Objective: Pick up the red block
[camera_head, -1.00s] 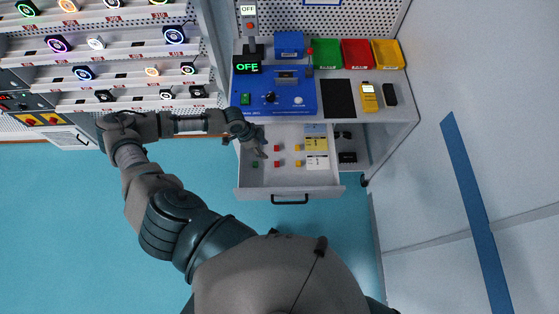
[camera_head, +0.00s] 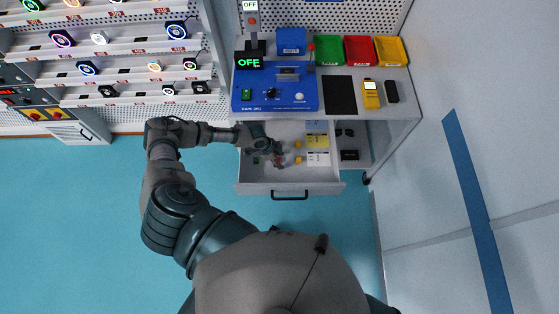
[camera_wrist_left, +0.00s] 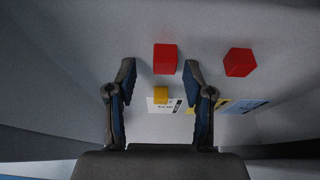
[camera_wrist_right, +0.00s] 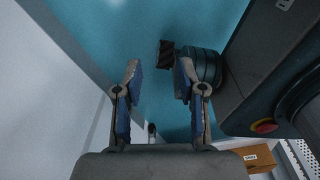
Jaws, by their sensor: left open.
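In the left wrist view, one red block (camera_wrist_left: 165,58) lies between the fingertips of my left gripper (camera_wrist_left: 160,76), with a gap to each finger. A second red block (camera_wrist_left: 239,62) lies to the right, outside the fingers. In the head view my left gripper (camera_head: 279,155) is over the open drawer (camera_head: 325,184) and largely hides the red blocks. The left gripper is open, and nothing is held. My right gripper (camera_wrist_right: 160,80) is open and empty in the right wrist view, above the blue floor, away from the drawer.
Yellow blocks (camera_head: 298,160), a green block (camera_head: 256,160) and paper labels (camera_head: 317,158) are in the drawer. A blue tester (camera_head: 274,92), coloured bins (camera_head: 358,50) and a yellow meter (camera_head: 371,94) stand on the worktop. Shelves of lit rings are at the left.

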